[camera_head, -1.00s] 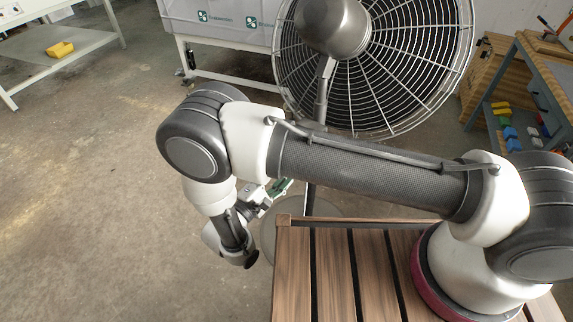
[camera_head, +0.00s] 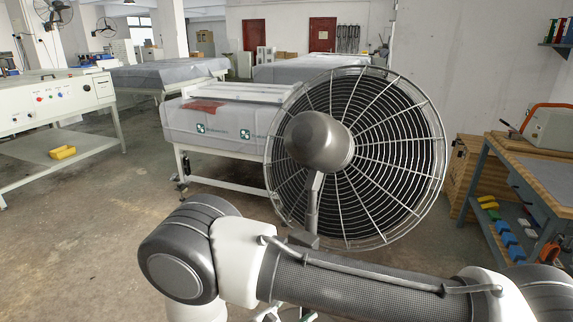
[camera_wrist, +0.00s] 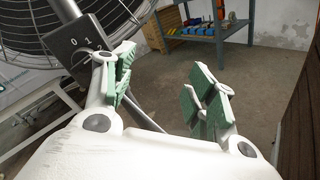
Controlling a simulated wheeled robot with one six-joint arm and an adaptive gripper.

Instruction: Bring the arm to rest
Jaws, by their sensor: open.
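My gripper (camera_wrist: 165,90) shows in the wrist view with its two green-padded fingers spread apart and nothing between them. In the head view my arm crosses the bottom of the picture, with its elbow at the lower left; the gripper itself is almost wholly below the picture edge there. In the wrist view the fan's stand, with a dark box marked with numbers, is just behind the left finger; I cannot tell whether they touch.
A large caged fan (camera_head: 355,160) stands right behind my arm. A workbench (camera_head: 520,180) with tools is at the right. A white control table (camera_head: 60,115) with a yellow block (camera_head: 62,153) on its shelf is at the left. A covered machine (camera_head: 215,125) stands behind. Floor at left is clear.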

